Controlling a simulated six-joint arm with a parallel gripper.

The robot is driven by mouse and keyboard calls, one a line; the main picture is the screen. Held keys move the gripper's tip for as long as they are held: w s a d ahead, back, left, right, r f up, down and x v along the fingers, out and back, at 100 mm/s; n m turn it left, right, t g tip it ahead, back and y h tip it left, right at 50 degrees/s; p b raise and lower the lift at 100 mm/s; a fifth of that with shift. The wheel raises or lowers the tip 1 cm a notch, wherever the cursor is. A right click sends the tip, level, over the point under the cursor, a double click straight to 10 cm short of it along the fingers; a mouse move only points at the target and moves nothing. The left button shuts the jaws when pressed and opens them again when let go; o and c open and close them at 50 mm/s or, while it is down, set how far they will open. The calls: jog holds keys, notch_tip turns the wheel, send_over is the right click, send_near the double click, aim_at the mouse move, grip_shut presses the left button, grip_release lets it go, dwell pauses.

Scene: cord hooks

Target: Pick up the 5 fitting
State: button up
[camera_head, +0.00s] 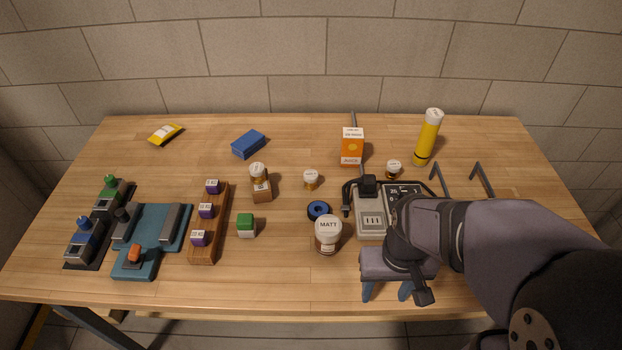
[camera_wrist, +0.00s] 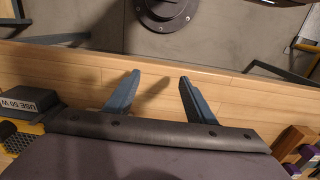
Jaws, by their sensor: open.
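I cannot make out a thing clearly marked 5 in either view. Several small labelled items are too small to read surely. Three purple blocks with white labels, top (camera_head: 213,186), middle (camera_head: 206,210) and bottom (camera_head: 199,238), sit on a wooden rack (camera_head: 222,222) left of centre. My gripper (camera_head: 385,291) is open and empty by the table's front edge, right of the MATT jar (camera_head: 327,235). Its two blue fingers also show apart in the wrist view (camera_wrist: 160,77), with bare wood and the table edge beyond. Nothing is between them.
A grey device (camera_head: 372,222) and a dark lettered panel (camera_head: 403,191) stand just behind my gripper. A blue ring (camera_head: 318,210), a green-and-white cube (camera_head: 246,225) and an orange carton (camera_head: 352,146) stand around the middle.

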aim_at(313, 172)
jog(key=shift+o, duration=0.5)
